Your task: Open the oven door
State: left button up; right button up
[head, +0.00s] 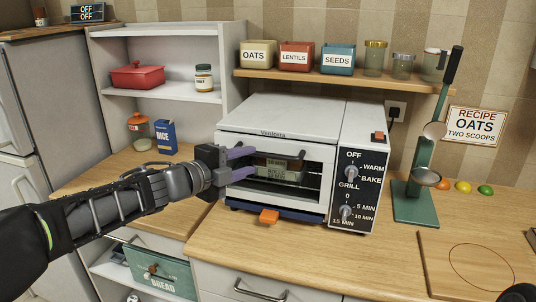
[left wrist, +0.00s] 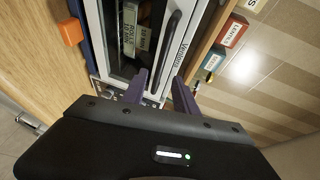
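The white toaster oven (head: 275,122) stands on the wooden counter with its glass door (head: 262,195) shut. A dark bar handle (left wrist: 171,38) runs along the door's top edge. My left gripper (head: 238,163) is at the door's upper left corner. Its two purple fingers are spread apart, one above the other in the head view. In the left wrist view, the near end of the handle lies between the fingertips (left wrist: 157,78); I cannot tell whether they touch it. A labelled item (left wrist: 130,28) shows behind the glass. My right gripper is not clearly in view.
A shelf with labelled tins (head: 296,57) hangs above the oven. A green stand with scoops (head: 417,200) is on the right, by a wooden board (head: 470,262). An orange tab (head: 269,216) sticks out below the door. The counter in front is clear.

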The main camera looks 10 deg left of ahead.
aim_at(264, 156)
pick_arm(q)
jog(key=x, duration=0.8)
jog(key=shift+c, duration=0.4)
grip_shut()
dwell(1.0)
